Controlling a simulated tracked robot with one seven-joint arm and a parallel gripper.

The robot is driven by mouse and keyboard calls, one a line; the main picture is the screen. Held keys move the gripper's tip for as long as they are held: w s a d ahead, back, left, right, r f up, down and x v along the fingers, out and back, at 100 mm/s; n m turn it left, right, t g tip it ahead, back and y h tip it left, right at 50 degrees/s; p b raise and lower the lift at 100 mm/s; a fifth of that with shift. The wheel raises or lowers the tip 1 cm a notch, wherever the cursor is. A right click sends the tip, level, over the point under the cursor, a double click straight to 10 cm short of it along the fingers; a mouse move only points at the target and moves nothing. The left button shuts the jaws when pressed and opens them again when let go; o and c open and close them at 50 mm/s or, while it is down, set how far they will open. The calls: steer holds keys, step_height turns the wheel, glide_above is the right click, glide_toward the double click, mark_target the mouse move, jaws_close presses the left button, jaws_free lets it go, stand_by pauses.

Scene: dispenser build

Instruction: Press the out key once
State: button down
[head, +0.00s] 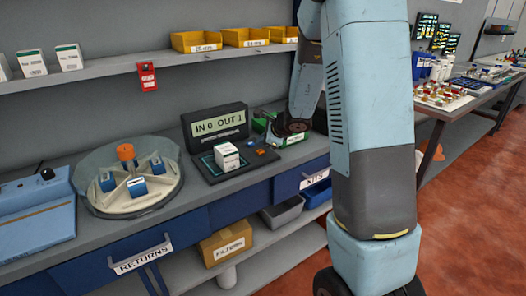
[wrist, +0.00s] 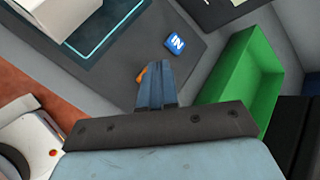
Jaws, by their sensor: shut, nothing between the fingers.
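The dispenser console (head: 212,172) stands on the bench, and its display (head: 219,122) reads "IN 0 OUT 1". A white box with a green top (head: 227,156) sits on its outlined pad. The orange out key (head: 261,152) is at the console's right side, near the blue key. In the wrist view the blue key (wrist: 175,43) reads "IN", and the orange key (wrist: 140,76) is mostly hidden behind my fingers. My gripper (wrist: 155,68) is shut and empty, its tips over the orange key; I cannot tell whether they touch it.
A green bin (wrist: 232,88) lies close on the right of my gripper in the wrist view. A round carousel (head: 133,204) with several blue boxes is left of the console. A shelf with yellow bins (head: 196,41) runs above.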

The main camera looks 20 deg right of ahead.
mark_target(262, 152)
steer(key=shift+r, duration=0.1)
steer(key=shift+r, duration=2.4)
steer(key=s+a+r+n+g+y, duration=0.1)
steer(key=s+a+r+n, duration=0.2)
steer(key=s+r+n, duration=0.45)
steer(key=s+a+r+n+g, duration=0.15)
steer(key=s+r+n, duration=0.3)
steer(key=s, duration=0.55)
steer(key=s+d+r+n+h, duration=0.1)
steer(key=s+n, duration=0.3)
steer(key=s, duration=0.5)
steer(key=s+d+r+n+h, duration=0.2)
steer(key=s+d+n+h, duration=0.2)
steer(key=s, duration=0.5)
steer(key=shift+s+d+n+h, duration=0.15)
steer(key=shift+s+n+h, duration=0.15)
steer(key=shift+n, duration=0.2)
